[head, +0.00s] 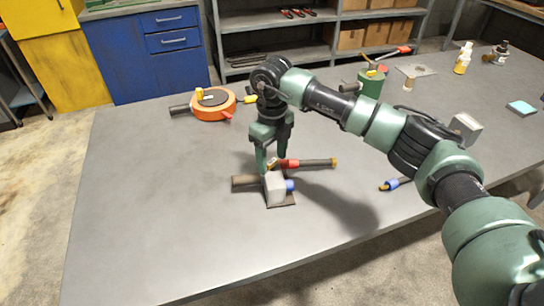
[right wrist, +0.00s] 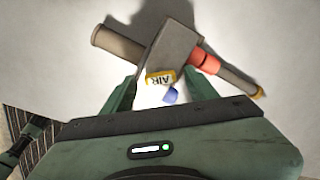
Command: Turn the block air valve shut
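My left gripper is out of view.
An orange round unit (head: 213,107) stands at the back left. A green cylinder (head: 370,84) stands at the back right, and a blue-sleeved pipe (head: 396,184) lies right of the valve. Bottles (head: 463,58) stand far right. The table's (head: 150,200) left and front are clear.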

